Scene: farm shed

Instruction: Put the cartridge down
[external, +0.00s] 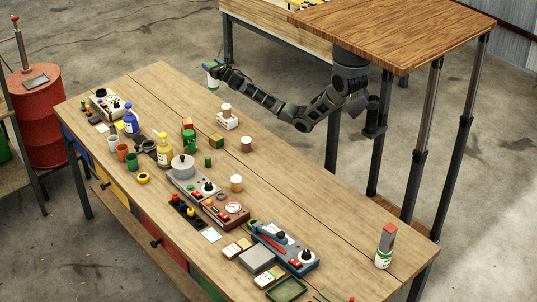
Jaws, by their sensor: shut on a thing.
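My gripper (217,70) is at the end of the dark arm, which reaches left from under the raised wooden top. It is shut on a cartridge (212,82) with a pale body, some green and a bluish top. The cartridge looks about upright by the far long edge of the workbench (300,190). I cannot tell whether its base touches the wood. The fingers are too small to see clearly.
Bottles, cups and instrument boxes crowd the near side, including a blue device (285,248). The far strip of the workbench is mostly clear.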

